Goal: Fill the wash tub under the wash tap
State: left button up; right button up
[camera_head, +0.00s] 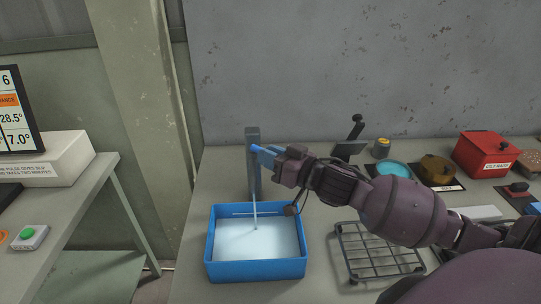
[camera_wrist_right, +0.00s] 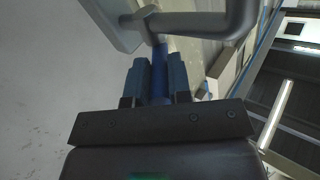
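The wash tub (camera_head: 256,270) is a blue open box standing on the bench under the wash tap (camera_head: 253,133). The tap is a grey post, and a thin pale stream (camera_head: 254,208) runs from it into the tub. Pale water lies inside the tub, and a light line crosses its back inner wall. My right gripper (camera_head: 266,155) is at the top of the tap. In the wrist view its two fingers (camera_wrist_right: 159,78) are on either side of the tap's blue lever (camera_wrist_right: 159,62), apparently closed on it. My left gripper is not in view.
A wire rack (camera_head: 372,266) lies right of the tub, under my right arm. Behind it are a teal round dish (camera_head: 394,170), a brown pot (camera_head: 437,170) and a red box (camera_head: 487,153). A separate table (camera_head: 95,185) with a green button (camera_head: 28,233) stands at left.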

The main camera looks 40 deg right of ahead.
jog(key=shift+c, duration=1.2)
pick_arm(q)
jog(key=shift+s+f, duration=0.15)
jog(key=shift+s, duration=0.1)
pick_arm(e)
grip_shut()
